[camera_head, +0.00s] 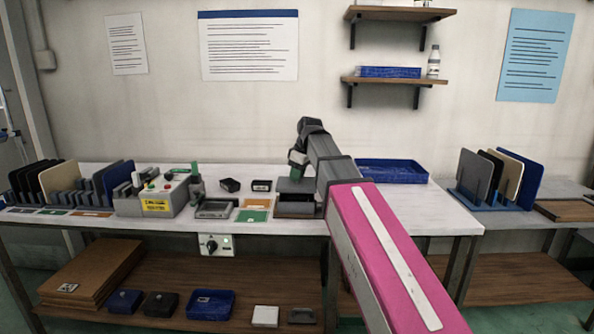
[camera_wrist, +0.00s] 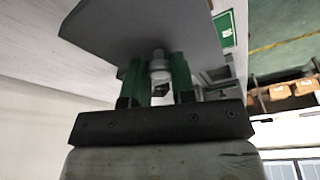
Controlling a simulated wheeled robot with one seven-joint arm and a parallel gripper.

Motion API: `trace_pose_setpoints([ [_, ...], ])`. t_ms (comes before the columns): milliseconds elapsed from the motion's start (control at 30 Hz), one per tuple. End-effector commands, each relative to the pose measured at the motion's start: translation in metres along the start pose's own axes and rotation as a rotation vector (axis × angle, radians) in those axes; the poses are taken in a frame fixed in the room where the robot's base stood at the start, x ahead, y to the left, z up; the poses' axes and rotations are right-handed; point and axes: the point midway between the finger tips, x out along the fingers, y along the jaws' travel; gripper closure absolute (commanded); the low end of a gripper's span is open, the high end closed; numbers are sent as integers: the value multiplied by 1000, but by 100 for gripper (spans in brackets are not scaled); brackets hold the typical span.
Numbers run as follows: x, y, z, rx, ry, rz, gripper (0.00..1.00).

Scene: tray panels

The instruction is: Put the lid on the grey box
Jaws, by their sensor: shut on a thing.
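My gripper (camera_head: 297,170) is above the lid. The lid hides the box in the wrist view. The inside of the box is hidden.
A control box with a yellow label (camera_head: 156,200) and a grey tray (camera_head: 215,208) stand to the left. Two small black boxes (camera_head: 230,185) sit behind. A blue tray (camera_head: 393,171) lies right of my arm. Upright panels (camera_head: 60,183) fill racks at the left.

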Motion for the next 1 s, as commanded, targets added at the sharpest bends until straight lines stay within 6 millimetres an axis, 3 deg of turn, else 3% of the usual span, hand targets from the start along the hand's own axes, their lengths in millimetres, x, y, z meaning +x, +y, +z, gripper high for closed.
trace_pose_setpoints([
  [500, 32, 0, 9, 0, 1, 1, 100],
  [1000, 35, 0, 10, -1, 1, 1, 100],
])
